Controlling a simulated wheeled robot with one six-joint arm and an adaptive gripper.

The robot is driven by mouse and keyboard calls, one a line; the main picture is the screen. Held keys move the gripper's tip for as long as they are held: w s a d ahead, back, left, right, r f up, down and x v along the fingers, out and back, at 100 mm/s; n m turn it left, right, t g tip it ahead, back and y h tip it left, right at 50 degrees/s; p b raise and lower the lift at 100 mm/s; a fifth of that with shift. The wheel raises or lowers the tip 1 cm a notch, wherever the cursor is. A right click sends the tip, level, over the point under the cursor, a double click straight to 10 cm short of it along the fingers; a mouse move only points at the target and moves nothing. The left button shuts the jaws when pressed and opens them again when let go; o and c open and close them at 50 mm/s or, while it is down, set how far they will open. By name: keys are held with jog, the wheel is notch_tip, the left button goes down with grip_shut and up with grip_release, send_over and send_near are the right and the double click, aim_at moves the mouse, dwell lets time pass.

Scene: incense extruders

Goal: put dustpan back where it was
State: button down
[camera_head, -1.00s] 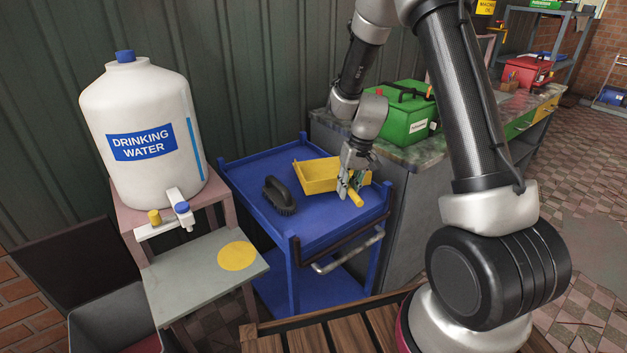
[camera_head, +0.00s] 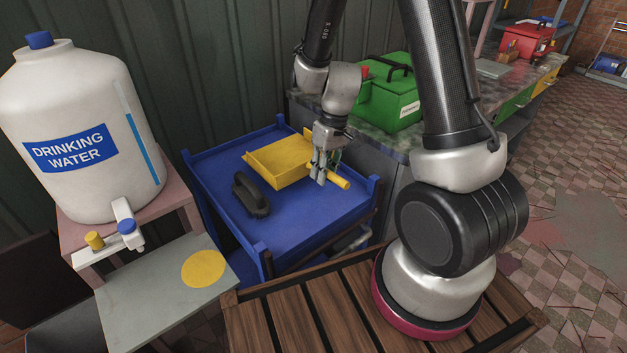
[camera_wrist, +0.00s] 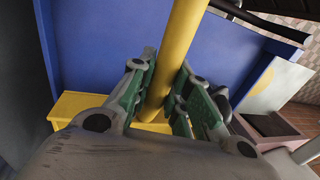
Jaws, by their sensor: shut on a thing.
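The yellow dustpan (camera_head: 281,164) is on or just above the top tray of the blue cart (camera_head: 222,155); I cannot tell whether it touches. Its handle points to the lower right. My gripper (camera_head: 321,176) is shut on the handle near the dustpan's body. In the wrist view, the yellow handle (camera_wrist: 179,60) runs between the green finger pads of my gripper (camera_wrist: 160,100). Part of the dustpan's body (camera_wrist: 75,106) shows below, mostly hidden by my gripper.
A black brush (camera_head: 251,196) lies on the cart left of the dustpan. A water jug (camera_head: 75,130) stands on a pink stand at left. A grey board (camera_head: 150,310) with a yellow disc (camera_head: 203,269) is in front. A green toolbox (camera_head: 392,95) sits on the bench behind.

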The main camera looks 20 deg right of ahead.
jog(key=shift+f, duration=2.75)
jog(key=c, duration=1.3)
grip_release()
jog(key=shift+c, duration=0.2)
jog(key=s+d+r+m+t, duration=0.1)
jog(key=s+d+r, duration=0.2)
jog(key=r, duration=1)
jog(key=s+d+r+t, duration=0.1)
jog(key=s+d+r, duration=0.15)
jog(key=r, duration=0.95)
jog(key=s+d+r+m+t+h, duration=0.1)
jog(key=s+d+r, duration=0.1)
jog(key=s+r, duration=0.2)
jog(key=s+d+r+m+t+h, duration=0.1)
jog(key=s+d+r, duration=0.1)
jog(key=s, duration=0.6)
jog(key=shift+s+r+t, duration=0.15)
jog(key=shift+r+t, duration=0.25)
jog(key=shift+r, duration=0.5)
